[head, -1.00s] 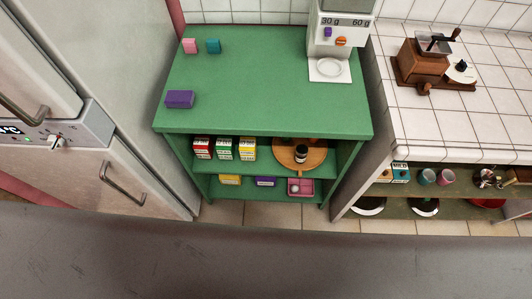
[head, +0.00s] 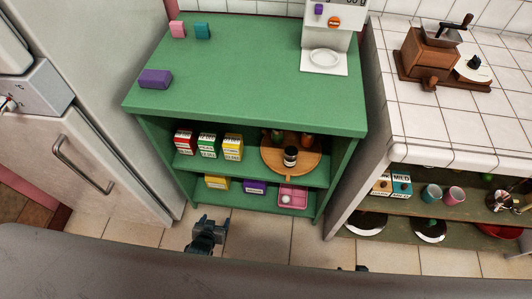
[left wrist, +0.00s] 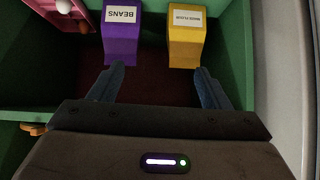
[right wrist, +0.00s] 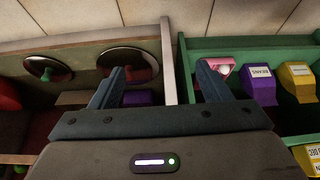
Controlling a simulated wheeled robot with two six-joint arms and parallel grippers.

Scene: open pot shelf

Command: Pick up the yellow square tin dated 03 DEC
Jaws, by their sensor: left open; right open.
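A yellow square tin (head: 232,147) with a white label stands at the right end of a row with a red tin (head: 185,141) and a green tin (head: 207,145) on the green unit's upper shelf. Its date is too small to read in the head view. A yellow tin with an upside-down label is cut off at the lower right of the right wrist view (right wrist: 309,158). My left gripper (head: 208,225) is open and empty in front of the unit, below that row; in its wrist view, a purple BEANS box (left wrist: 121,38) and yellow flour box (left wrist: 186,38) lie ahead. My right gripper (right wrist: 160,67) is open and empty.
A round wooden board (head: 270,158) with jars sits right of the tins. The lower shelf holds the two boxes and a pink tray (head: 300,195). The unit's green top (head: 240,75) is mostly clear. A fridge (head: 85,160) stands left, a tiled counter (head: 430,120) right.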

